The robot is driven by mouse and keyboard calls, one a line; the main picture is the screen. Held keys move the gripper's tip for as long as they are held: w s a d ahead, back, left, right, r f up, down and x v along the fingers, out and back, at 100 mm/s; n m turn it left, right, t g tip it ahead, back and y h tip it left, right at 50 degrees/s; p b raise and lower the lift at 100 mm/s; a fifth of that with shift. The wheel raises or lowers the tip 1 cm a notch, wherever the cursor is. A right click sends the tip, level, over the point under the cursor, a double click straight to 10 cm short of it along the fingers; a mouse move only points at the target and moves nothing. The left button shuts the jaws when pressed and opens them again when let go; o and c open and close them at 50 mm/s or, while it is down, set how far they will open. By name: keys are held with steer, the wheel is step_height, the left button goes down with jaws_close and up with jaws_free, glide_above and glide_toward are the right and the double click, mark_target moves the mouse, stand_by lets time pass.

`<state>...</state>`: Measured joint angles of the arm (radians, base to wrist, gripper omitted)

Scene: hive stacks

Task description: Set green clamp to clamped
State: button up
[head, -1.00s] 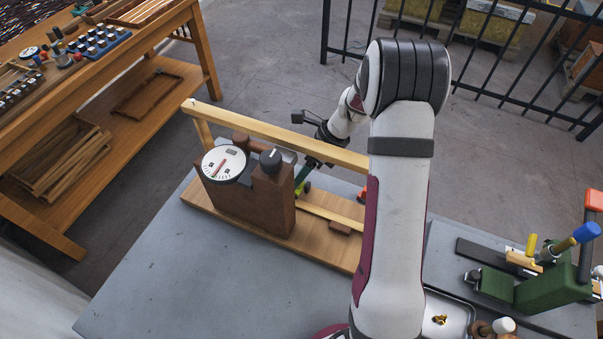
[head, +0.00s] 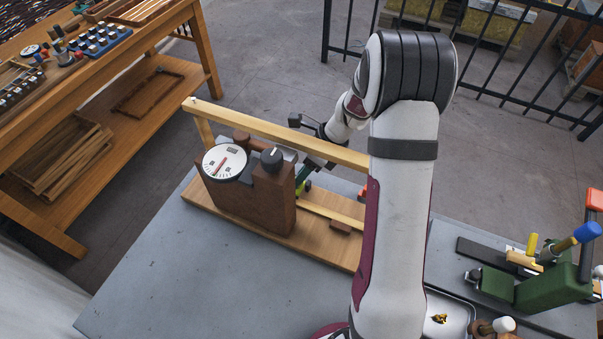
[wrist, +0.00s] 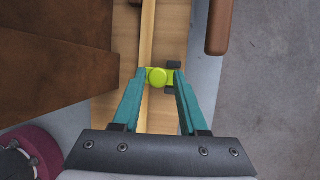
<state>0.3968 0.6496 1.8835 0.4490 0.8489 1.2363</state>
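The green clamp shows in the wrist view as a lime-green part with a round knob (wrist: 157,77), over the wooden strip on the board. In the head view only a little green (head: 303,187) shows behind the brown block, and the rest is hidden. My gripper (wrist: 160,74) has its two teal fingers apart, one on each side of the lime part, with the tips at its sides. The part nearly fills the gap, but I cannot tell whether both fingers press on it. In the head view my gripper (head: 309,171) reaches down behind the block, partly hidden.
The brown block (head: 250,206) with a white dial (head: 224,163) and black knob (head: 271,159) stands close in front of my gripper. A long wooden rail (head: 275,134) runs above the board. A green toggle fixture (head: 552,287) stands at right. The grey tabletop (head: 190,285) is clear at front left.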

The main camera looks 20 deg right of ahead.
steer(key=shift+o, duration=1.1)
steer(key=v, duration=1.5)
steer(key=shift+d+r, duration=0.2)
steer(key=shift+r, duration=0.15)
steer(key=shift+s, duration=0.1)
step_height(320, 180, up, 10)
steer(key=n+h, duration=0.3)
steer(key=n, duration=0.7)
steer(key=s+a+f+n, duration=0.3)
steer(key=s+a+n, duration=0.1)
steer(key=s, duration=0.4)
steer(key=s+a+f+n+g, duration=0.1)
steer(key=s+a+f+n, duration=0.2)
steer(key=s+a, duration=0.3)
steer(key=s+a+f+n+g, duration=0.1)
steer(key=s+a+f+n, duration=0.2)
steer(key=s+a, duration=0.3)
steer(key=s+n, duration=0.1)
steer(key=s, duration=0.3)
steer(key=shift+n, duration=0.4)
